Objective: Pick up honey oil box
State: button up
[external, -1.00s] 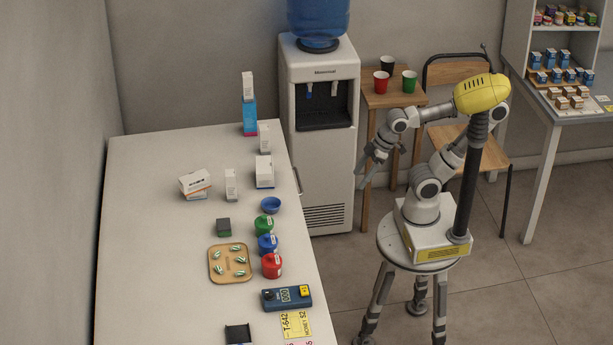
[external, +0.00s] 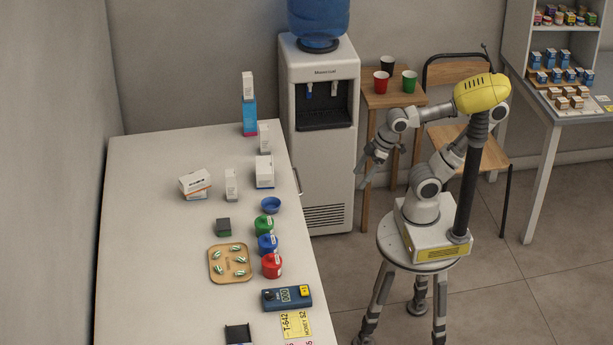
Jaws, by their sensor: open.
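I cannot read which box is the honey oil box. Several boxes stand on the white counter: a white and orange box (external: 195,185), a slim white box (external: 231,184), a white box with a blue base (external: 264,171), another white box (external: 264,137), and a blue box (external: 249,117) with a white box on top. Small boxes (external: 565,96) also sit on the far right shelf unit. My gripper (external: 365,181) is open and empty, in the air in front of the water dispenser, to the right of the counter and apart from every box.
The counter (external: 160,250) also holds a blue bowl (external: 271,204), green, blue and red jars, a tray (external: 215,273) with capsules and a blue device (external: 287,299). The water dispenser (external: 335,165) and a small wooden table (external: 397,98) with three cups stand behind my arm.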

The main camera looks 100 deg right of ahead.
jog(key=t+h+p, duration=0.3)
jog(key=t+p, duration=0.2)
jog(key=p, duration=0.7)
send_near(269, 134)
notch_tip(269, 134, down, 2)
jog(key=s+d+t+y+p, duration=0.3)
jog(key=s+d, duration=0.1)
jog(key=b+x, duration=0.1)
jog(key=x, duration=0.7)
jog(key=b+x, duration=0.1)
jog(key=x, duration=0.3)
jog(key=shift+w+d+f+b, duration=0.2)
jog(key=shift+d+f+b, duration=0.1)
jog(key=shift+f, duration=0.1)
jog(key=b+x, duration=0.1)
jog(key=x, duration=0.4)
jog(key=shift+a+f, duration=0.1)
jog(key=shift+f, duration=0.1)
